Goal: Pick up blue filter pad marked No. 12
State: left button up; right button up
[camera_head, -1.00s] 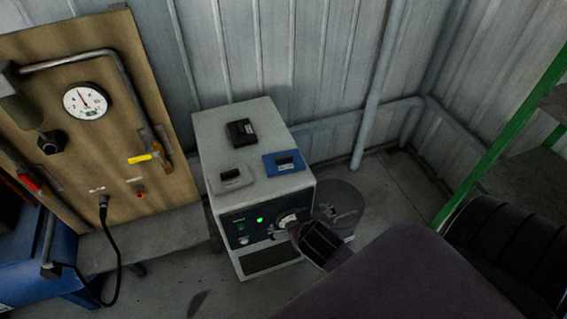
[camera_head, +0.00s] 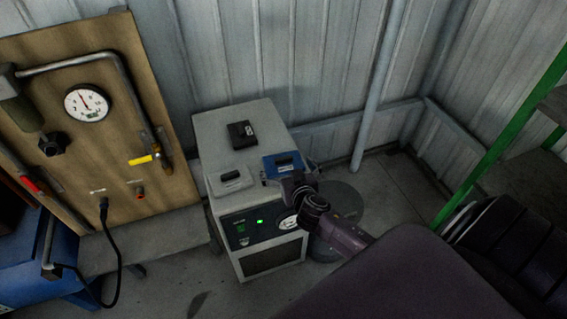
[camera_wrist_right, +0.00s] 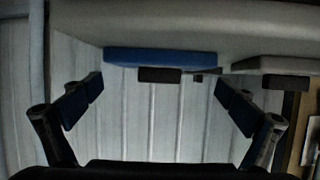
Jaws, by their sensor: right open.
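The blue filter pad (camera_head: 281,161) lies on top of the grey box-shaped unit (camera_head: 212,126), at its right front corner, with a dark grip block on it. In the right wrist view the blue pad (camera_wrist_right: 150,56) shows at the top, its dark block (camera_wrist_right: 160,75) below it. No number on it is readable. My right gripper (camera_head: 289,172) is at the pad's near side and covers part of it. In the wrist view the right gripper (camera_wrist_right: 158,90) is open, its fingers apart on either side with nothing between them. My left gripper is out of view.
A light grey pad (camera_head: 230,182) lies left of the blue one, and a black pad (camera_head: 242,134) behind. The unit's front panel has a green light (camera_head: 259,221). A gauge board (camera_head: 150,110) stands left; a corrugated wall (camera_head: 250,60) is behind.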

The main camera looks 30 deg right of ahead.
aim_at(284, 161)
jog(key=shift+x, duration=1.95)
jog(key=shift+r, duration=0.15)
jog(key=shift+c, duration=0.6)
jog(key=c, duration=0.5)
